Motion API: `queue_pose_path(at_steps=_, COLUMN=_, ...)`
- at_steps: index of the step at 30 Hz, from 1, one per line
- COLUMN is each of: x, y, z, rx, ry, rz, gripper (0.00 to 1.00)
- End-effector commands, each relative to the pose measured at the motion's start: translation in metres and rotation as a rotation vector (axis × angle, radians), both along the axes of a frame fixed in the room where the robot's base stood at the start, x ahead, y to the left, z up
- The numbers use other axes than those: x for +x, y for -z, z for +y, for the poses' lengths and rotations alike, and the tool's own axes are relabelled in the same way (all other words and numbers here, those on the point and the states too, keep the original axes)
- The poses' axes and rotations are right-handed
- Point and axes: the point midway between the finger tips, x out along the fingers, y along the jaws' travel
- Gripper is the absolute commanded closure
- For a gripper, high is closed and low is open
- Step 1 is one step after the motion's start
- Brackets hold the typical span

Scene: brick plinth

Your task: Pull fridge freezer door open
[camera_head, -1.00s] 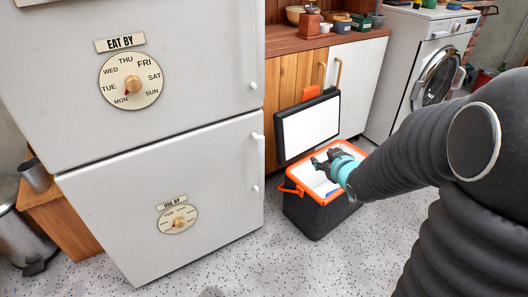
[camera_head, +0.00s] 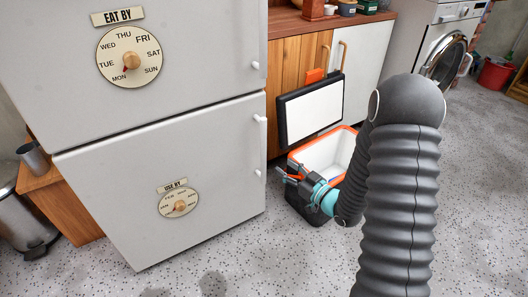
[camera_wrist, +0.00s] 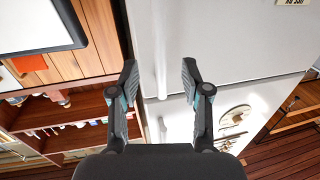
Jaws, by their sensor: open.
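The white fridge freezer stands at left in the head view, with an upper door (camera_head: 190,85) and a lower door (camera_head: 130,195). Pale handle ends show at the lower door's right edge (camera_head: 259,118). My gripper (camera_head: 284,175) is to the right of that edge, over the cool box, open and empty. In the wrist view, which looks upside down, the lower door's white handle bar (camera_wrist: 160,60) appears in line with the gap between my open fingers (camera_wrist: 158,78). The fingers look apart from it. Another handle (camera_wrist: 162,128) shows beyond it.
An open black and orange cool box (camera_head: 325,155) stands beside the fridge, its lid (camera_head: 311,110) raised against wooden cabinets (camera_head: 293,55). A washing machine (camera_head: 415,40) is further right. A wooden box (camera_head: 60,200) and a metal bin (camera_head: 18,215) stand left. Speckled floor is clear in front.

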Motion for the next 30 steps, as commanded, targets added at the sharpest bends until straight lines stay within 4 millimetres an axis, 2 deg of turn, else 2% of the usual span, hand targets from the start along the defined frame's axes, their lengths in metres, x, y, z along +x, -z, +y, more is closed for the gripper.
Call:
queue_pose_path(at_steps=9, x=0.042, y=-0.001, z=0.044, rx=-0.001, ry=-0.002, rz=-0.001, gripper=0.53)
queue_pose_path(at_steps=15, x=0.064, y=0.000, z=0.066, rx=-0.001, ry=-0.001, rz=0.000, gripper=0.53)
queue_pose_path(at_steps=21, x=0.077, y=0.000, z=0.077, rx=-0.002, ry=0.001, rz=-0.001, gripper=0.53)
queue_pose_path(at_steps=30, x=0.079, y=0.000, z=0.079, rx=-0.001, ry=0.002, rz=0.000, gripper=0.53)
